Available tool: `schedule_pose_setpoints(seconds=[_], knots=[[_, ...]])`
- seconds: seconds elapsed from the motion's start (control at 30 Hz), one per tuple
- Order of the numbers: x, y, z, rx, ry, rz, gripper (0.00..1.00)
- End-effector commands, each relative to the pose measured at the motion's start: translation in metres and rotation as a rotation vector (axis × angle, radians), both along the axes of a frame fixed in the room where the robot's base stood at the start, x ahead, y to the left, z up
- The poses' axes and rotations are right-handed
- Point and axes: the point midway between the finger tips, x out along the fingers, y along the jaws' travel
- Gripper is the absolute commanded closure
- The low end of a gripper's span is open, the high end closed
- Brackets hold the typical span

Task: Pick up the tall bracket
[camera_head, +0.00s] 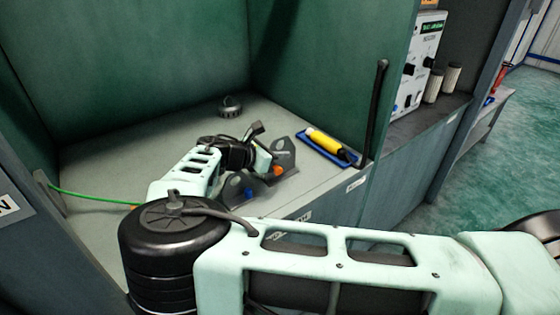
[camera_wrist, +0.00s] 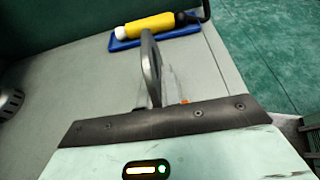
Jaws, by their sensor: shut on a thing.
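The tall bracket (camera_head: 285,152) is a grey plate with an orange part at its foot, on the worktop inside the green booth. My gripper (camera_head: 266,150) is at it, shut on it, and my wrist hides much of it. In the wrist view the grey bracket (camera_wrist: 168,85) shows only in part, behind an upright dark finger of my gripper (camera_wrist: 152,70), with a speck of orange at its base. A second grey bracket (camera_head: 236,186) with a blue part stands just in front, close to my wrist. I cannot tell whether the held bracket touches the worktop.
A blue tray (camera_head: 318,148) with a yellow cylinder (camera_head: 325,141) lies to the right; the tray also shows in the wrist view (camera_wrist: 122,43). A dark round part (camera_head: 230,106) stands at the back. A green cable (camera_head: 95,196) lies left. Booth walls enclose the back and left.

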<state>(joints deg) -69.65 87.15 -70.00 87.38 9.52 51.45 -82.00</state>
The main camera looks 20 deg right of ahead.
Motion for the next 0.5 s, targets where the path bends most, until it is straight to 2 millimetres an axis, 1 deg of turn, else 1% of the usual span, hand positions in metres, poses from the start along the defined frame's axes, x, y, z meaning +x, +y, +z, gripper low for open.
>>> schedule_pose_setpoints(seconds=[0.17, 0.27, 0.37, 0.5], knots=[[0.001, 0.000, 0.007, -0.001, -0.002, -0.001, 1.00], [0.001, 0.000, 0.015, 0.001, -0.004, -0.002, 1.00], [0.001, 0.000, 0.027, 0.002, -0.004, -0.001, 1.00], [0.000, 0.000, 0.052, 0.003, -0.004, -0.001, 1.00]])
